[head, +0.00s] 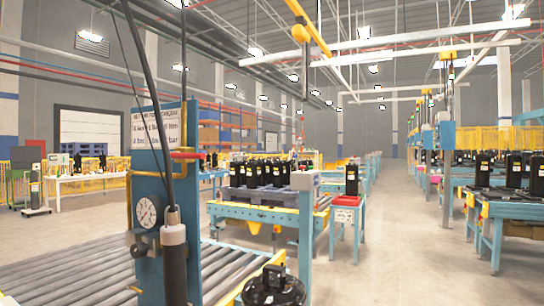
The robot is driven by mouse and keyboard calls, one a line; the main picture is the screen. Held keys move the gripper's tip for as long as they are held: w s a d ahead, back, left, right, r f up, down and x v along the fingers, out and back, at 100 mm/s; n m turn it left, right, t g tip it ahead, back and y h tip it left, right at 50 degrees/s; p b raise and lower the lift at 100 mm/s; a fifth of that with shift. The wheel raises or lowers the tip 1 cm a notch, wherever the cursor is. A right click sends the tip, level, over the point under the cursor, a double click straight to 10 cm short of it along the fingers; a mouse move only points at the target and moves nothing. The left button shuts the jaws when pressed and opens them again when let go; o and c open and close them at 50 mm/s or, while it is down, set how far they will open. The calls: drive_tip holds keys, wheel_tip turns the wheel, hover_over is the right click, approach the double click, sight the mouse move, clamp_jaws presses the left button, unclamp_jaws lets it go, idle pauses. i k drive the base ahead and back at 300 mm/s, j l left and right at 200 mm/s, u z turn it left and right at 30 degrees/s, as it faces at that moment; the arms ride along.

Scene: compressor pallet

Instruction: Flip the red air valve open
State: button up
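A small red handle (187,155), which looks like the air valve's lever, sits on the upper front of a blue post (150,145) left of the middle in the head view. It lies about level and points to the right, at the end of brass-yellow piping (130,195). A round white pressure gauge (149,212) is on the post lower down. The valve body is small and hard to make out. My gripper is not in view.
A grey and black cylindrical handle (174,255) hangs on a dark hose in front of the post. A roller conveyor (90,270) runs behind and beside it. A black compressor (274,288) stands at the bottom. Open floor (400,240) lies to the right.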

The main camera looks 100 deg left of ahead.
sight(178, 155)
drive_tip(key=u, duration=2.8)
